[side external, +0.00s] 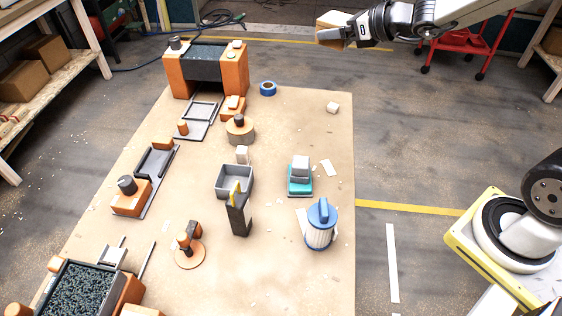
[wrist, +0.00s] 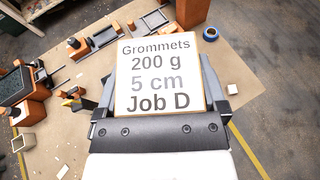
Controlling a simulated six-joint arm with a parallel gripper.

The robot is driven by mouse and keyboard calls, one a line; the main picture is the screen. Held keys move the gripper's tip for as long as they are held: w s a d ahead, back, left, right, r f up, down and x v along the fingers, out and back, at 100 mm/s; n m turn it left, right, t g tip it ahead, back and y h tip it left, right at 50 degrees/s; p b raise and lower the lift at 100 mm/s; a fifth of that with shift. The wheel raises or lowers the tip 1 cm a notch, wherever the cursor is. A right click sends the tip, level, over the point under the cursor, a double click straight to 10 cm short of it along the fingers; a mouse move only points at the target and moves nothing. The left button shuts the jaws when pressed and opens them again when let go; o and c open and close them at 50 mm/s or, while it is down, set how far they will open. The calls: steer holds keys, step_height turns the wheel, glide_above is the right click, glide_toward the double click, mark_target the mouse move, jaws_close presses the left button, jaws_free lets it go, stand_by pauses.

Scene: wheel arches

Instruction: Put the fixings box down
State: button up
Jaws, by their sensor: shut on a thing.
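The fixings box (wrist: 160,68) fills the middle of the wrist view. It has a white label reading "Grommets 200 g 5 cm Job D" and thin brown edges. My gripper (wrist: 156,100) is shut on it, with a finger on each side.
Orange and grey arches (side external: 235,72), a blue tape roll (side external: 267,88), a small white block (side external: 333,107), a grey open bin (side external: 234,182), a teal-based item (side external: 300,185) and a blue-lidded jug (side external: 320,225) stand on the board. Its right far part is mostly clear. A red trolley (side external: 465,40) stands behind.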

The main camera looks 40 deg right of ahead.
steer(key=a+r+n+g+y, duration=0.25)
steer(key=a+n+y, duration=0.25)
steer(key=a, duration=0.5)
steer(key=n+g, duration=1.8)
steer(key=g, duration=0.2)
glide_above(268, 274)
step_height(268, 274, down, 30)
steer(key=r, duration=0.1)
steer(key=shift+f, duration=0.9)
steer(key=shift+f, duration=0.15)
steer(key=shift+f, duration=3.25)
steer(key=shift+f, duration=0.6)
